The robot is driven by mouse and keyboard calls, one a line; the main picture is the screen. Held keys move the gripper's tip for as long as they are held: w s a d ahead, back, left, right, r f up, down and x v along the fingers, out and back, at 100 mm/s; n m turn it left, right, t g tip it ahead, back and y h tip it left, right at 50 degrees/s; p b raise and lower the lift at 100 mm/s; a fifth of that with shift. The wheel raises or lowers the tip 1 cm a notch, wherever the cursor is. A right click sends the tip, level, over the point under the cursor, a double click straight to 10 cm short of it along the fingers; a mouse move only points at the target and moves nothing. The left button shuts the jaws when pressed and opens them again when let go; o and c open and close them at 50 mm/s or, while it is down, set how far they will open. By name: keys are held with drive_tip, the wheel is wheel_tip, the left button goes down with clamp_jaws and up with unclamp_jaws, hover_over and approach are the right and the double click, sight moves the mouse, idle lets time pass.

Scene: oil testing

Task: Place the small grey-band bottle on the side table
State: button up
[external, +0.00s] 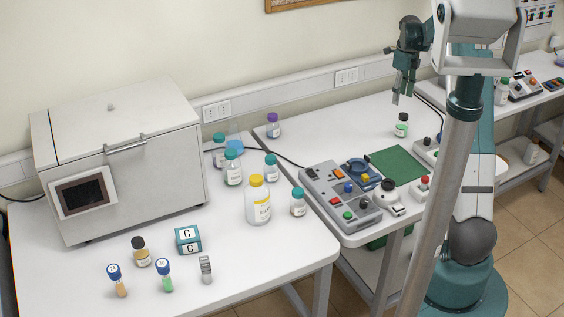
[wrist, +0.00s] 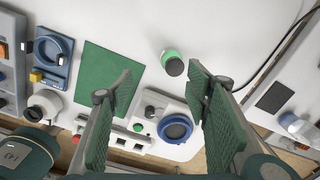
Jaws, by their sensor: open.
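A small bottle with a black cap and a green lower part (external: 402,130) stands upright on the right-hand section of the white bench. It also shows in the wrist view (wrist: 174,64), ahead of and between my fingers, nearer the right one. I cannot make out a grey band on it. My gripper (external: 404,92) is open and empty, above this bottle and apart from it; its two green padded fingers spread wide in the wrist view (wrist: 160,80). A small grey banded item (external: 206,269) stands at the front of the left bench. A further table (external: 548,103) is at the right.
A green mat (external: 390,160), a grey button box (external: 340,197) and a white device (external: 390,205) lie in front of the black-capped bottle. Several capped bottles and a white oven (external: 120,150) occupy the left bench. A cable (external: 430,103) runs behind the bottle.

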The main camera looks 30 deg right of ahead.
drive_tip(key=s+a+r+n+t, duration=0.1)
drive_tip(key=s+a+r+n, duration=0.4)
drive_tip(key=a+r, duration=0.3)
drive_tip(key=s+a+r+n+t, duration=0.1)
drive_tip(key=s+a+r+n, duration=0.4)
drive_tip(key=a, duration=0.4)
drive_tip(key=s+a+r+n+t, duration=0.1)
drive_tip(key=s+a+r+n, duration=0.35)
drive_tip(key=a+r, duration=0.4)
drive_tip(key=s+a+f+n+t, duration=0.1)
drive_tip(key=s+a+n+t, duration=0.1)
drive_tip(key=s+a+n, duration=0.6)
drive_tip(key=s+a+f+n+t, duration=0.1)
drive_tip(key=s+a+n, duration=0.7)
drive_tip(key=s, duration=0.7)
drive_tip(key=shift+s+a+n+t, duration=0.15)
drive_tip(key=shift+a+n+t, duration=0.25)
drive_tip(key=shift+a, duration=0.75)
